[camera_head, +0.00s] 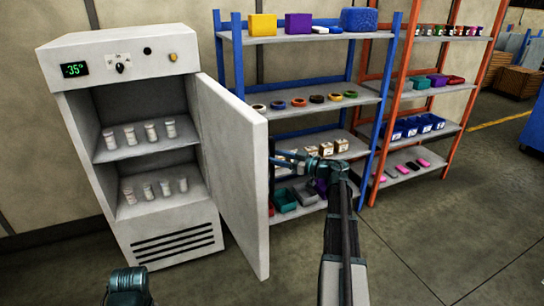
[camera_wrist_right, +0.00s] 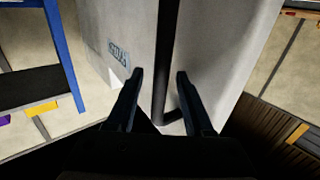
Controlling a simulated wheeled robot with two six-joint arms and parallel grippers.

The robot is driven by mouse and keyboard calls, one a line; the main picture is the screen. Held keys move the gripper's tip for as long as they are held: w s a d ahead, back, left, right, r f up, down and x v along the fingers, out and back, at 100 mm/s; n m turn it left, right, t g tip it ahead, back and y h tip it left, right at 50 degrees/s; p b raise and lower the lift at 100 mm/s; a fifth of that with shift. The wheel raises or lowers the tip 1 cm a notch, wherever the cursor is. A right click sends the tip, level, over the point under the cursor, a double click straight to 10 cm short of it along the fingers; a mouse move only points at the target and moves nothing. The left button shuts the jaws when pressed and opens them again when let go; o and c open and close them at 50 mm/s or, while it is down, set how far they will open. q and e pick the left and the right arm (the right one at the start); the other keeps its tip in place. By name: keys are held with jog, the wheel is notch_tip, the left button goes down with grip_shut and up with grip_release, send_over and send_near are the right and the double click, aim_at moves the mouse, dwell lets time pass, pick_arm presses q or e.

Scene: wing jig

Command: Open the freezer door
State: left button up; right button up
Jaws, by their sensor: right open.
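The white freezer (camera_head: 185,215) stands at the left in the head view. Its door (camera_head: 232,165) is swung well out, so the shelves inside show. My right gripper (camera_head: 284,160) is beside the outer face of the door. In the right wrist view the dark vertical handle bar (camera_wrist_right: 165,55) runs between the two spread fingers of my right gripper (camera_wrist_right: 158,78), with gaps at both sides. In the head view the handle is mostly hidden by the door edge. Part of my left arm shows at the bottom left, but its gripper is out of view.
Small white bottles (camera_head: 150,132) stand on the freezer's two shelves. A blue shelf rack (camera_head: 237,60) with bins, rings and boxes stands close behind the door and my right arm. An orange rack (camera_head: 388,95) is farther right. The floor in front is clear.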

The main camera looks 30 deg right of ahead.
jog(key=v, duration=1.3)
jog(key=shift+s, duration=0.15)
